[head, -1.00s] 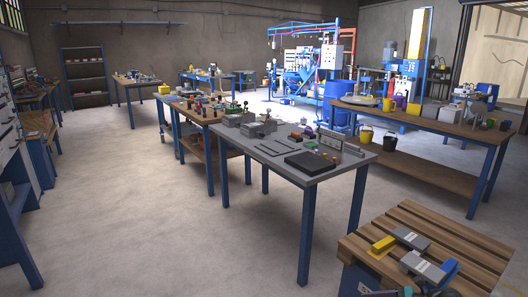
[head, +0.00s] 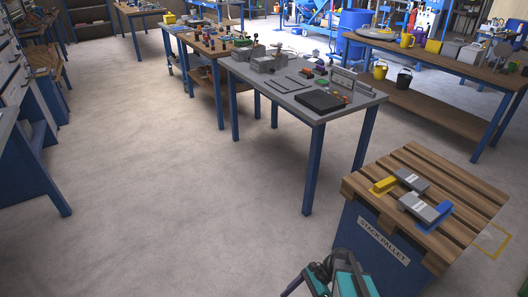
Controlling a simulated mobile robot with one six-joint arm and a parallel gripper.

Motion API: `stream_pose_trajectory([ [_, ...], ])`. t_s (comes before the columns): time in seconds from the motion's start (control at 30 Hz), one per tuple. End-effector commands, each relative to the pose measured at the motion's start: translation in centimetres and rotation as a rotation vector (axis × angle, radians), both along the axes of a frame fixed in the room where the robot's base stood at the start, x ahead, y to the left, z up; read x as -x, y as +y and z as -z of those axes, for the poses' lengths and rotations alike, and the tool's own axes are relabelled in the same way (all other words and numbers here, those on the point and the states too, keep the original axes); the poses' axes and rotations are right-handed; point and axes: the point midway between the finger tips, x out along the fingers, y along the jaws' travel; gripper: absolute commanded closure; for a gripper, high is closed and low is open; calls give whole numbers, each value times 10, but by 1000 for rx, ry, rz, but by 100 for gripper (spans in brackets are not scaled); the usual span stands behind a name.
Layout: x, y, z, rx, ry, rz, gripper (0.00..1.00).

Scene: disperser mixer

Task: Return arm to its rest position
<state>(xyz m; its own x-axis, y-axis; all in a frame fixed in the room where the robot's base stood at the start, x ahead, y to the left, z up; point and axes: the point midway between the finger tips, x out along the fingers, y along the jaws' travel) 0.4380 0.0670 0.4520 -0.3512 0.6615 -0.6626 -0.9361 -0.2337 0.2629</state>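A teal and dark grey part of my own arm (head: 340,276) shows at the bottom edge of the head view, right of the middle. It is just left of the blue stand marked "STACK PALLET" (head: 370,240). My visible arm part appears apart from these blocks.
A grey-topped table (head: 285,88) with a black plate (head: 320,101) and several small parts stands behind the pallet. A wooden bench (head: 440,60) with buckets on its lower shelf is at the right. Open concrete floor (head: 170,190) fills the left and middle.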

Motion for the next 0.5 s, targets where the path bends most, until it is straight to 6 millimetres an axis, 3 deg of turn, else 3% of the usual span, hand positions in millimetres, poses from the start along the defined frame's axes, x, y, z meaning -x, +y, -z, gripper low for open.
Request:
stream_pose_trajectory([
  [0.03,19,8,3,16,-7,-66,19],
  [0.23,85,17,27,70,-74,-360,19],
  [0.33,115,10,38,88,-119,-531,19],
  [0.5,144,-13,52,99,-204,-786,19],
])
